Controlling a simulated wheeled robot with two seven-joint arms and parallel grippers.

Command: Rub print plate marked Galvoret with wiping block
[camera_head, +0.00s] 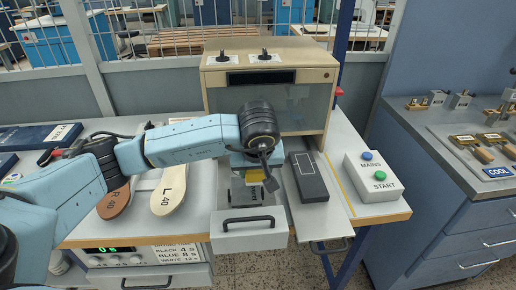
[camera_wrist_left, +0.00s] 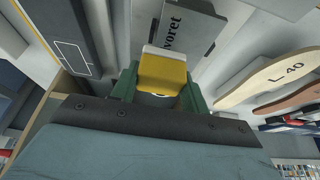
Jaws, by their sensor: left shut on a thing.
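My left gripper (camera_head: 264,178) is shut on the wiping block, a yellow block with a white part. The wiping block (camera_wrist_left: 162,72) shows between the green fingers of my left gripper (camera_wrist_left: 157,92) in the left wrist view. The print plate (camera_wrist_left: 200,35) is grey, with the letters "voret" readable; the start of its name is hidden by the block. In the head view the plate (camera_head: 246,195) lies in the tray below my gripper, partly hidden. The block is at the plate's edge; I cannot tell whether they touch. My right gripper is not in view.
A dark block (camera_head: 309,177) with a white outline lies right of the tray. A control box (camera_head: 373,177) with MAINS and START buttons stands further right. The press cabinet (camera_head: 218,92) is behind. Insoles L 40 (camera_head: 170,188) and R 40 (camera_head: 114,202) lie left.

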